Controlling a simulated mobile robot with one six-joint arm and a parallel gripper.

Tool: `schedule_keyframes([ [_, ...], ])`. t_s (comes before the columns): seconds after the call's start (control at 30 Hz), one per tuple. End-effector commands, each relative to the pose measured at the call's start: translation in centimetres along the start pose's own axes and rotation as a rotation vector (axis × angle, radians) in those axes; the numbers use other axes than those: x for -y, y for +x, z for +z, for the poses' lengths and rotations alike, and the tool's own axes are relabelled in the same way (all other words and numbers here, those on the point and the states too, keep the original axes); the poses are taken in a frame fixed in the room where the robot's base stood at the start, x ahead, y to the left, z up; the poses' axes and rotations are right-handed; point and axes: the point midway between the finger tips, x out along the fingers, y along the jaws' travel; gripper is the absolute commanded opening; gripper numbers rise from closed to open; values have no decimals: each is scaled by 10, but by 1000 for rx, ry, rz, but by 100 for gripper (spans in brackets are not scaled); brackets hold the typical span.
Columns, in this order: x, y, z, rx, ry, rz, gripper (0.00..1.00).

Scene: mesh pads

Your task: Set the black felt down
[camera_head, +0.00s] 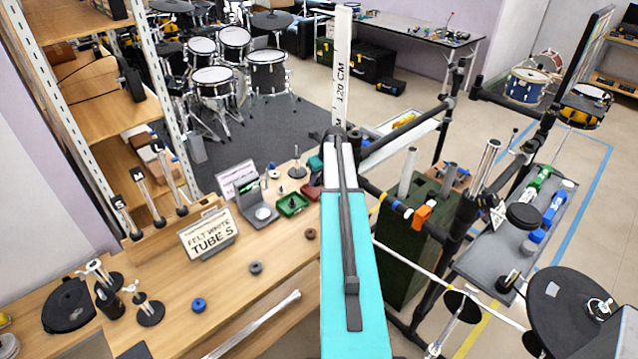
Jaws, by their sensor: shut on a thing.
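I cannot make out my gripper or anything held in it in this view. A small dark ring (256,267), which looks like a felt washer, lies flat on the wooden bench (265,295). A blue ring (198,305) lies nearer the front. I cannot tell whether either dark ring is the black felt. A sign (208,234) reading "FELT WHITE TUBE S" stands on the bench behind the rings.
A green tray (291,205) and a grey scale-like device (261,213) stand toward the bench's back. A silver tube (255,325) lies along the front. Black stands (150,312) are at left. At right, a grey tray (490,262) and cymbal (570,310) crowd a rack.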

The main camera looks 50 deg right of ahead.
Motion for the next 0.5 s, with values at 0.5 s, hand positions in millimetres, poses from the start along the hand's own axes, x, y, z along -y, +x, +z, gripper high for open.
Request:
schedule_keyframes([
  [0.5, 2, 3, 0, 0, -1, 1, 7],
])
